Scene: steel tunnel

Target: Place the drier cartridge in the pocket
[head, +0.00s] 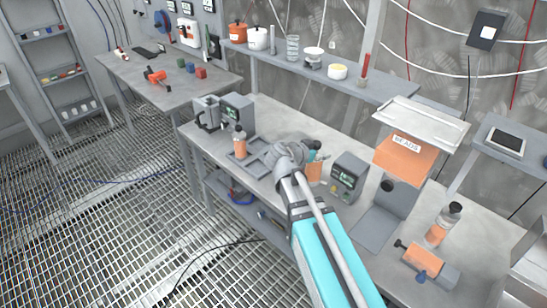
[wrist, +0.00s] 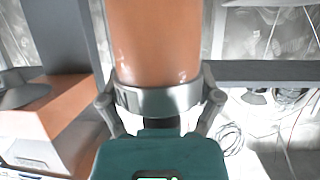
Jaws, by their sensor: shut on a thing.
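An orange drier cartridge (wrist: 165,45) fills the upper middle of the wrist view. My gripper (wrist: 160,102) is shut on its grey collar, one finger on each side. In the head view my gripper (head: 313,156) is mostly hidden behind my wrist, and a bit of orange (head: 315,171) shows just below it. A grey frame with square pockets (head: 262,163) lies on the bench, left of my gripper. Another orange cartridge with a dark cap (head: 239,145) stands upright at its left end. My arm hides the frame's right part.
A grey device with a small screen (head: 347,178) stands close right of my gripper. Beyond it is an orange hopper labelled BEADS (head: 404,158). A capped orange bottle (head: 437,230) and an orange cylinder in a grey fixture (head: 424,260) are at right. Grey machines (head: 237,108) stand behind the frame.

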